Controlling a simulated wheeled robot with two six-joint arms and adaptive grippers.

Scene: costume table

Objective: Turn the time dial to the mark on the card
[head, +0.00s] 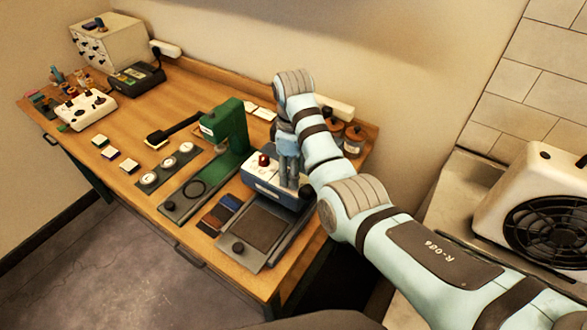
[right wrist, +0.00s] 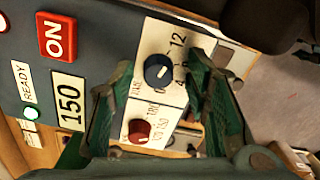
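The time dial is likely the dark blue round knob (right wrist: 159,70) on a white panel, with a scale showing 4, 8 and 12; a pale pointer line shows on it. My right gripper (right wrist: 160,78) is open, its green fingers on either side of the blue knob with visible gaps. In the head view my right gripper (head: 288,165) points down over the blue-grey machine (head: 262,188), hiding part of its panel. A plate reading 150 (right wrist: 69,101) is on the machine. I cannot make out a separate card with a mark. My left gripper is not in view.
A red knob (right wrist: 139,131) sits close below the blue one. A red ON button (right wrist: 56,36) and a lit green READY lamp (right wrist: 31,112) are to the left. A green press (head: 227,125) stands beside the machine, and brown jars (head: 354,139) stand behind my right arm.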

